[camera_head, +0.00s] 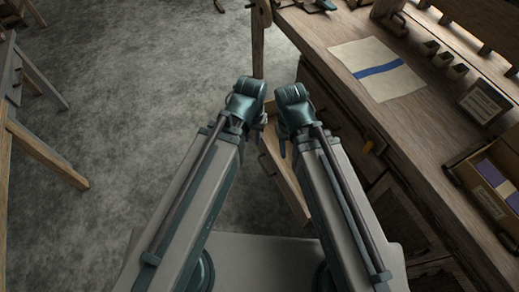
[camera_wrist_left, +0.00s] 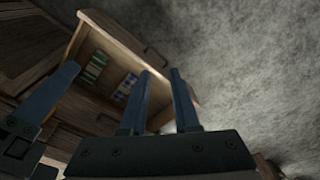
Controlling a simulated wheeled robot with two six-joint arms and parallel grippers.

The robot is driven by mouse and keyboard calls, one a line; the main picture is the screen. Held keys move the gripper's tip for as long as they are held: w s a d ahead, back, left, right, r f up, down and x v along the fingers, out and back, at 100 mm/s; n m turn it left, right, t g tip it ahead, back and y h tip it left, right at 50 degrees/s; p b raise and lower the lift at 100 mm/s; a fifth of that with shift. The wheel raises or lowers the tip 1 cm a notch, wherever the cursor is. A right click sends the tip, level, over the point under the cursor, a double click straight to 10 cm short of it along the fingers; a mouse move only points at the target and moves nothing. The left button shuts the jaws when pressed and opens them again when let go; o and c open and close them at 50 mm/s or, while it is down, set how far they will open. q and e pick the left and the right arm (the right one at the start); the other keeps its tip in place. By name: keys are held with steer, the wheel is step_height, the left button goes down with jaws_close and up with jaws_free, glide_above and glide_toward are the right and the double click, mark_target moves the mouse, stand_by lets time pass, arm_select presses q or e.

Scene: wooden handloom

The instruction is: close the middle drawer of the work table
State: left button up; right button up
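The work table (camera_head: 330,60) runs along the right in the head view. Its middle drawer (camera_head: 285,178) is pulled out and shows partly between my arms, with a handle (camera_head: 266,164) on its front. In the left wrist view the open drawer (camera_wrist_left: 108,33) shows green and blue items inside.
A cream cloth with a blue stripe (camera_head: 378,69) lies on the table top. An open box (camera_head: 487,200) stands near the table's right side. A wooden stand (camera_head: 45,155) is at the left. The grey floor (camera_head: 130,90) between is clear.

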arm_select(q)
steer(key=w+f+n+b, duration=0.1)
steer(key=w+f+b, duration=0.1)
steer(key=f+b, duration=0.2)
steer(key=w+a+f+n+t+h+b, duration=0.1)
steer(key=w+f+b, duration=0.1)
steer(key=f+b, duration=0.3)
steer(key=w+f+n+t+b, duration=0.1)
steer(key=w+f+b, duration=0.2)
steer(key=f, duration=0.3)
steer(key=shift+a+h+b, duration=0.3)
steer(key=shift+b, duration=0.4)
jaws_close()
steer(key=w+a+f+n+t+b, duration=0.2)
steer(key=w+f+b, duration=0.2)
steer(key=f+b, duration=0.2)
steer(key=w+a+f+n+t+h+b, duration=0.1)
steer(key=w+a+f+n+t+b, duration=0.1)
steer(key=f+b, duration=0.4)
steer(key=shift+w+a+f+b, duration=0.4)
steer(key=shift+w+b, duration=0.85)
steer(key=shift+b, duration=0.75)
